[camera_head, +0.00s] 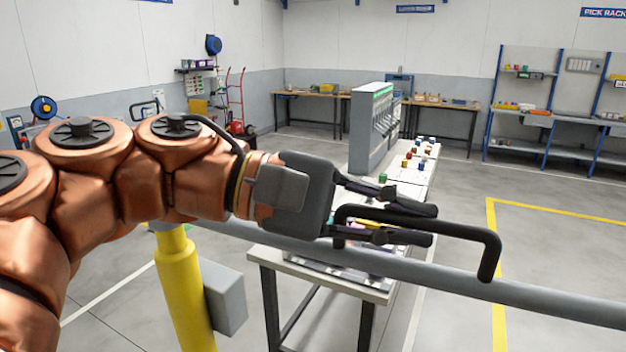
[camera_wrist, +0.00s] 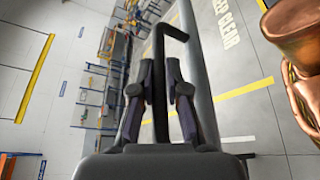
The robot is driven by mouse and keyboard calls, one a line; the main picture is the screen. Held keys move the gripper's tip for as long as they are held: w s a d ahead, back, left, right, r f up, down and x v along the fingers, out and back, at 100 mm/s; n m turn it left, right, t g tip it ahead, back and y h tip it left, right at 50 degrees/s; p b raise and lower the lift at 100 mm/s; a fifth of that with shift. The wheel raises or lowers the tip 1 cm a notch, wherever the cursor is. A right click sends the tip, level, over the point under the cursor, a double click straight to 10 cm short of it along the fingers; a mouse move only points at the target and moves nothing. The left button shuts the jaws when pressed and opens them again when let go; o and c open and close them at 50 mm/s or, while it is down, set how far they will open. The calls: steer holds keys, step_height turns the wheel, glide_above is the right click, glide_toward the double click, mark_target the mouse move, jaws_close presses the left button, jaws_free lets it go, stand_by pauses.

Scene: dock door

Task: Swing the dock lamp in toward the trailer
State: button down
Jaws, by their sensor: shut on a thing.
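A long grey bar (camera_head: 530,294) runs from a yellow post (camera_head: 180,285) out past the right edge. It looks like the dock lamp's arm; no lamp head is in view. A black bent handle (camera_head: 460,226) is fixed along the bar. My gripper (camera_head: 433,225) is shut on the handle, whose straight length passes between the fingers. In the wrist view the handle (camera_wrist: 161,110) lies between the fingertips of my gripper (camera_wrist: 160,72), with the grey bar (camera_wrist: 192,50) just to its right.
A grey box (camera_head: 225,300) hangs on the post. A bench (camera_head: 262,256) with a grey cabinet (camera_head: 372,125) and small coloured parts stands behind the bar. Yellow floor lines (camera_head: 560,206) mark open floor at the right. Workbenches and racks line the far walls.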

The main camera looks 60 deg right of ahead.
steer(key=shift+s+a+m+y+p, duration=0.1)
steer(key=shift+a+m+y+p, duration=0.2)
steer(key=shift+a+y+p, duration=0.45)
steer(key=shift+a+f, duration=0.1)
steer(key=shift+a, duration=0.1)
steer(key=c, duration=1.4)
jaws_free()
steer(key=shift+a+g, duration=0.25)
steer(key=shift+g, duration=0.05)
steer(key=shift+o, duration=1.1)
steer(key=shift+d+h, duration=0.1)
steer(key=shift+h, duration=0.15)
steer(key=shift+r, duration=0.2)
step_height(320, 180, up, 10)
steer(key=shift+d+f+b, duration=0.1)
steer(key=shift+f+b, duration=0.05)
steer(key=shift+b, duration=0.2)
